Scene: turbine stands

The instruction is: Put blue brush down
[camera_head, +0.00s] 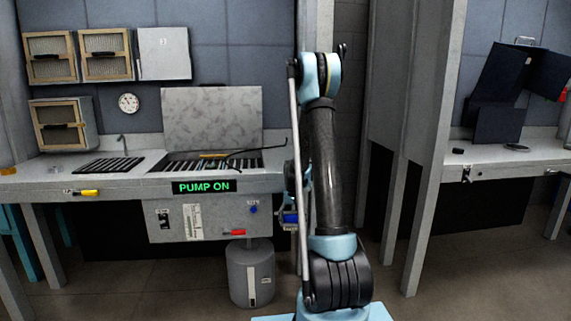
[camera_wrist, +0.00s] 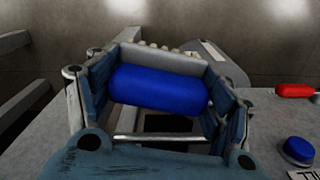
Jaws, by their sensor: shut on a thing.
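The blue brush (camera_wrist: 158,90) lies across my gripper (camera_wrist: 160,95) in the wrist view, its rounded blue body between the two fingers. A pale grey strip with bumps runs along its far side. My gripper is shut on it. In the head view my gripper (camera_head: 290,216) is partly hidden behind my arm, beside the right end of the wash bench (camera_head: 110,186). A bit of blue shows there, but the brush is hard to make out.
The bench has a grated sink, a black hose (camera_head: 270,149), a lit "PUMP ON" sign (camera_head: 201,187), a red handle (camera_head: 232,232) and a blue button (camera_head: 253,209). A grey drum (camera_head: 251,274) stands below. Grey posts and a second bench (camera_head: 505,153) stand at right.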

